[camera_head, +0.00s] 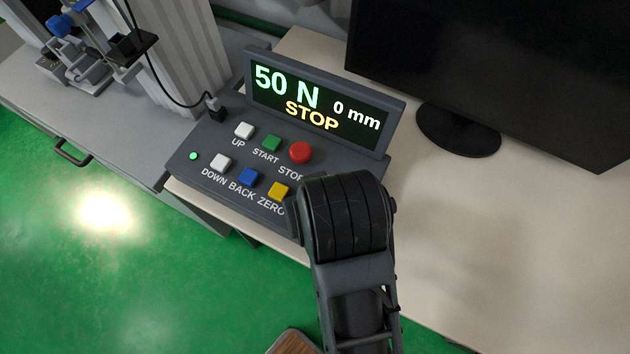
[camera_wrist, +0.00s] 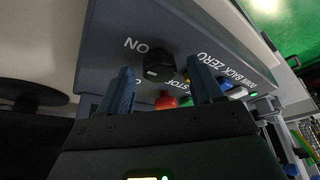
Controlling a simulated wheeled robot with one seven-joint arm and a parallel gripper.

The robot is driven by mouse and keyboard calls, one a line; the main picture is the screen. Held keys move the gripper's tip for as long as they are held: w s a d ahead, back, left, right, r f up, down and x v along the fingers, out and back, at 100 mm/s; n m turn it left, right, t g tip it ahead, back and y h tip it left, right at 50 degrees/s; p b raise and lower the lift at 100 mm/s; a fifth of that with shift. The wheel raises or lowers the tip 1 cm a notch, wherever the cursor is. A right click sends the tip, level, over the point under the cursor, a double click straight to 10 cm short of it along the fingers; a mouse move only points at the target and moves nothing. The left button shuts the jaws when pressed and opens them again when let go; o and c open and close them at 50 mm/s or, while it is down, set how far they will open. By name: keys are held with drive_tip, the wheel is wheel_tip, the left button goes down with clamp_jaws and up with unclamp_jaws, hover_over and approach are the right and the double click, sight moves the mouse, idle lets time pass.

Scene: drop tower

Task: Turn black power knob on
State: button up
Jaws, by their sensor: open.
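The black power knob (camera_wrist: 158,67) is on the control panel (camera_wrist: 100,55) in the wrist view, beside the upside-down ON label. A small pale mark shows on the knob's lower left. A second label below it is mostly hidden by a finger. My gripper (camera_wrist: 159,64) is open, its two fingers on either side of the knob in the picture, with gaps visible. I cannot tell whether the fingertips reach down to it. In the head view my arm covers the knob and the right end of the panel (camera_head: 180,165).
The panel's red STOP button (camera_head: 301,152) and yellow ZERO button (camera_head: 278,191) are close to my arm. The lit display (camera_head: 318,98) reads 50 N, 0 mm, STOP. A black monitor (camera_head: 500,60) stands behind right. The tabletop (camera_head: 540,240) on the right is clear.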

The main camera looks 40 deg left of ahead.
drive_tip(key=v, duration=0.7)
drive_tip(key=shift+r, duration=0.3)
drive_tip(key=shift+s+d, duration=0.1)
drive_tip(key=d+f+m+t+y, duration=0.1)
drive_tip(key=m, duration=0.1)
drive_tip(key=d+f+m+t+y, duration=0.1)
drive_tip(key=d, duration=0.1)
drive_tip(key=d+f+m+t+y, duration=0.1)
drive_tip(key=m, duration=0.1)
drive_tip(key=shift+s+d+f+m, duration=0.15)
drive_tip(key=shift+s+f+m, duration=0.1)
drive_tip(key=shift+f+m, duration=0.05)
drive_tip(key=s+d+r+m+t+h, duration=0.1)
drive_tip(key=s+d+m+t+h, duration=0.2)
drive_tip(key=d, duration=0.7)
drive_tip(key=s+d+m+t+h, duration=0.1)
drive_tip(key=s+d+m+t, duration=0.25)
drive_tip(key=d, duration=0.65)
drive_tip(key=s+d+r+t+h, duration=0.2)
drive_tip(key=s+d+r+t, duration=0.1)
drive_tip(key=s+d+r, duration=0.3)
drive_tip(key=s+d, duration=0.1)
drive_tip(key=d, duration=0.1)
drive_tip(key=shift+s+d+r+h, duration=0.2)
drive_tip(key=shift+d+r+h, duration=0.05)
drive_tip(key=shift+r+h, duration=0.15)
drive_tip(key=shift+f+n, duration=0.1)
drive_tip(key=shift+n, duration=0.15)
drive_tip(key=shift+c, duration=0.2)
